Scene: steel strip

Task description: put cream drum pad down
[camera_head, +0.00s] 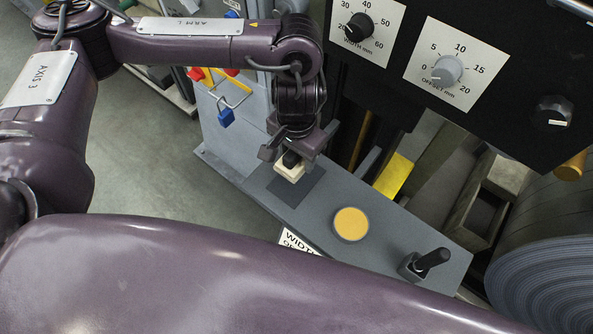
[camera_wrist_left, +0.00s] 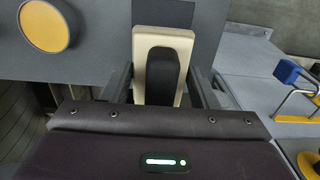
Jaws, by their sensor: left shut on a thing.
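The cream drum pad (camera_head: 289,168) is a cream block with a black grip on top. My left gripper (camera_head: 292,155) is shut on its black grip, over a dark square patch (camera_head: 297,187) on the grey ledge. In the left wrist view the pad (camera_wrist_left: 142,66) shows between my two fingers (camera_wrist_left: 160,86), with the black grip (camera_wrist_left: 163,70) facing the camera. I cannot tell whether the pad touches the patch or hangs just above it. My right gripper is not in view.
On the grey ledge (camera_head: 392,232) are a yellow disc (camera_head: 351,223) and a black-handled lever (camera_head: 432,259). A black panel with dials (camera_head: 446,69) overhangs at the upper right. A grey coil (camera_head: 548,285) stands at the right.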

